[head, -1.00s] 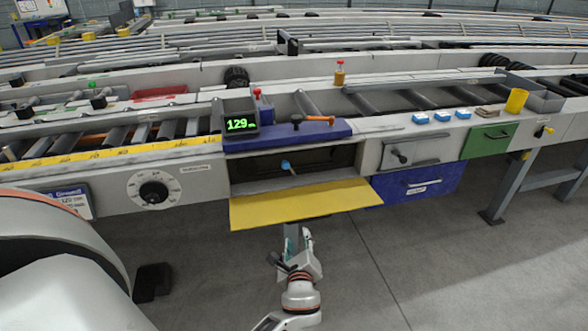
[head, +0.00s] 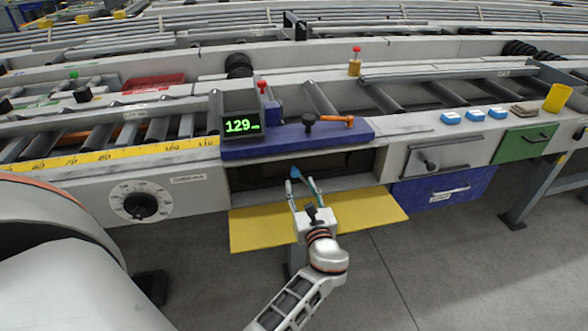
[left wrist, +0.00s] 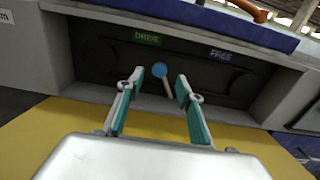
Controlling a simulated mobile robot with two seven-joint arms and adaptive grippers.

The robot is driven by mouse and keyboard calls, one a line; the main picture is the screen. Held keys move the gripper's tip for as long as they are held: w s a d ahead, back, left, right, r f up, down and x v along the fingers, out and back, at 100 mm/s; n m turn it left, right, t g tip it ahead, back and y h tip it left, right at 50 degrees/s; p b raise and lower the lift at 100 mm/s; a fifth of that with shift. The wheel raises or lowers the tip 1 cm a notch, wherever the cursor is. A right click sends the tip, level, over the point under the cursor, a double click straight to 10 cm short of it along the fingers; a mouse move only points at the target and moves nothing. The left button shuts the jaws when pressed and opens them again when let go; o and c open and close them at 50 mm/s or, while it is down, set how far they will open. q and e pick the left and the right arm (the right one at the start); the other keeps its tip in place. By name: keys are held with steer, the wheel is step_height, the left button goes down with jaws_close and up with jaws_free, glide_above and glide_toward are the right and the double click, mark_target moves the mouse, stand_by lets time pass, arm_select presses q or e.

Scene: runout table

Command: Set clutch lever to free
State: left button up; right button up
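The clutch lever sits in a dark recess under the blue top; its blue knob (head: 295,172) also shows in the left wrist view (left wrist: 159,70), with a short pale shaft. In the left wrist view a green DRIVE label (left wrist: 147,38) is above the knob and slightly left, and a blue FREE label (left wrist: 221,54) is to its right. The knob is nearer DRIVE. My left gripper (head: 300,184) is open in front of the recess. In the left wrist view its fingertips stand on either side of the knob, with gaps. My right gripper is not in view.
A yellow flap (head: 262,226) hangs open below the recess, under my left gripper. The blue ledge (head: 345,131) above carries a black knob and an orange handle. A blue drawer (head: 440,188) and a dial (head: 140,206) flank the recess.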

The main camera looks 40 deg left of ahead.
mark_target(296, 174)
arm_select(q)
steer(key=x, duration=0.7)
steer(key=shift+w+b, duration=0.1)
steer(key=shift+b, duration=0.25)
jaws_close()
